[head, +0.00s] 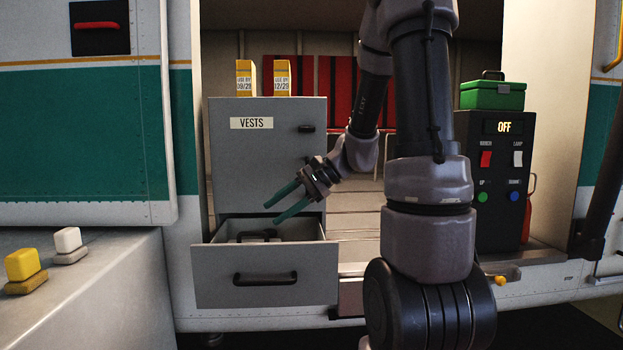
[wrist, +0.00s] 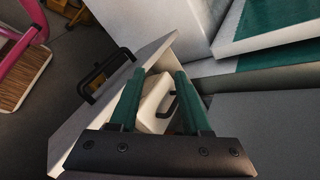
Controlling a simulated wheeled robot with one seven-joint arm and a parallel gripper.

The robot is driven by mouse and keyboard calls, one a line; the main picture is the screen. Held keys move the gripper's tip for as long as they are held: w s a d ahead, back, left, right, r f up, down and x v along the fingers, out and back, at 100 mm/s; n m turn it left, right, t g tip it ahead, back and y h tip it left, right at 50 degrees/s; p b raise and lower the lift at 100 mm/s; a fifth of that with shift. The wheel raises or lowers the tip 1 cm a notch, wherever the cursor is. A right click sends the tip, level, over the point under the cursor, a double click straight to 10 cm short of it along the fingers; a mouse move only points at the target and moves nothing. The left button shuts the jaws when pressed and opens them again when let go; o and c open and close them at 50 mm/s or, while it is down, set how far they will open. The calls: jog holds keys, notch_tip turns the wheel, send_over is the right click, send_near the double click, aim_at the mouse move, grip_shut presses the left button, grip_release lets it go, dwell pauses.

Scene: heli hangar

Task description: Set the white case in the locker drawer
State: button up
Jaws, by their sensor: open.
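The white case (wrist: 155,96) with a dark handle lies inside the open locker drawer (head: 265,277), seen between my fingers in the wrist view. In the head view only a pale top and a dark handle show above the drawer front. The drawer is pulled out below the grey locker (head: 255,165) labelled VESTS; its front and black handle also show in the wrist view (wrist: 100,112). My gripper (head: 272,213), with green fingers, is open and tilted down just above the drawer. Its fingers show either side of the case in the wrist view (wrist: 158,76); contact cannot be told.
Two yellow boxes (head: 245,78) stand on the locker. A control box (head: 495,190) reading OFF, with a green case (head: 492,96) on top, stands at right. A yellow block (head: 23,264) and a white block (head: 67,240) sit on the left bench (head: 100,300).

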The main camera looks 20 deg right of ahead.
jog(key=s+d+r+n+t+h, duration=0.3)
jog(key=s+r+n+h, duration=0.4)
jog(key=s+r, duration=0.3)
jog(key=s+t+h, duration=0.1)
jog(key=s, duration=0.3)
jog(key=shift+s+r, duration=0.3)
jog(key=shift+r, duration=0.1)
jog(key=shift+d, duration=0.1)
